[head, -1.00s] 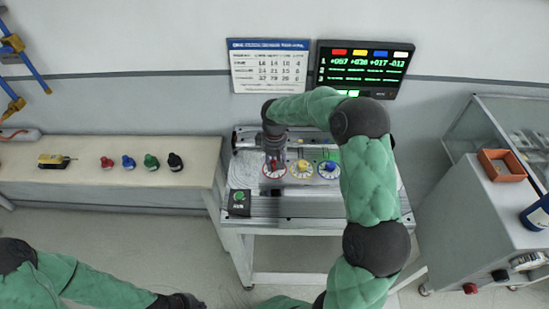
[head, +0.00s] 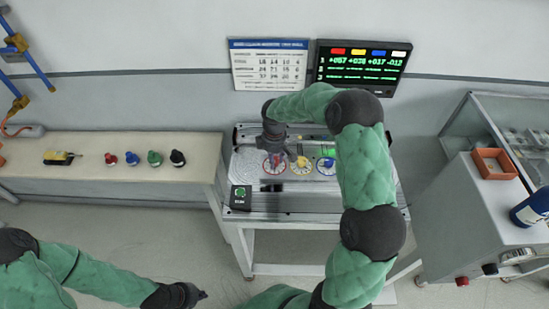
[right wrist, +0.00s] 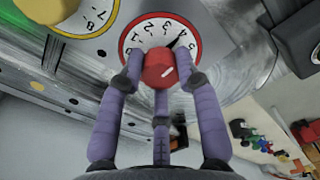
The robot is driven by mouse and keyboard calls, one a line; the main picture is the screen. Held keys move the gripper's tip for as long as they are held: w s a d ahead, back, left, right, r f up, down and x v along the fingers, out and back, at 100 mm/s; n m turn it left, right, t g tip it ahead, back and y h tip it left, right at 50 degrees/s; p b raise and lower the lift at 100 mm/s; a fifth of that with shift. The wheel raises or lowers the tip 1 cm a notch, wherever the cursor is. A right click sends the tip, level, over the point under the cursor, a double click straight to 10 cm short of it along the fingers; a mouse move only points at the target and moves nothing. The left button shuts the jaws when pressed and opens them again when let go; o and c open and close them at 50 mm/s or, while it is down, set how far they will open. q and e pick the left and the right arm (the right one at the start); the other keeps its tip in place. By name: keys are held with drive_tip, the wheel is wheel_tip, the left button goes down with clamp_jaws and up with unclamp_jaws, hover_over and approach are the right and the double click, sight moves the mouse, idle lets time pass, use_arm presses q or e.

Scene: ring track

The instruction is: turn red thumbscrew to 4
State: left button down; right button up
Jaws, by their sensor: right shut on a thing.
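The red thumbscrew (right wrist: 160,68) sits at the middle of a white dial (right wrist: 187,42) with a red rim and black numbers. My right gripper (right wrist: 158,75) has its purple fingers closed around the thumbscrew. A dark pointer mark on the dial lies near the 4, but the exact reading is hard to tell. In the head view the red-rimmed dial (head: 274,164) is the leftmost of three, and my right gripper (head: 275,150) comes down over it, hiding the thumbscrew. My left gripper (head: 190,295) is low at the left, away from the table; its fingers are unclear.
A yellow dial (head: 300,164) and a blue dial (head: 326,166) stand to the right on the same fixture. A green button box (head: 240,196) is at its front left. Behind hang a number chart (head: 268,65) and a display (head: 362,67). Colored knobs (head: 131,158) stand on the left bench.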

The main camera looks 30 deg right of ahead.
drive_tip(key=o, duration=1.2)
drive_tip(key=shift+c, duration=0.2)
wheel_tip(320, 180, up, 12)
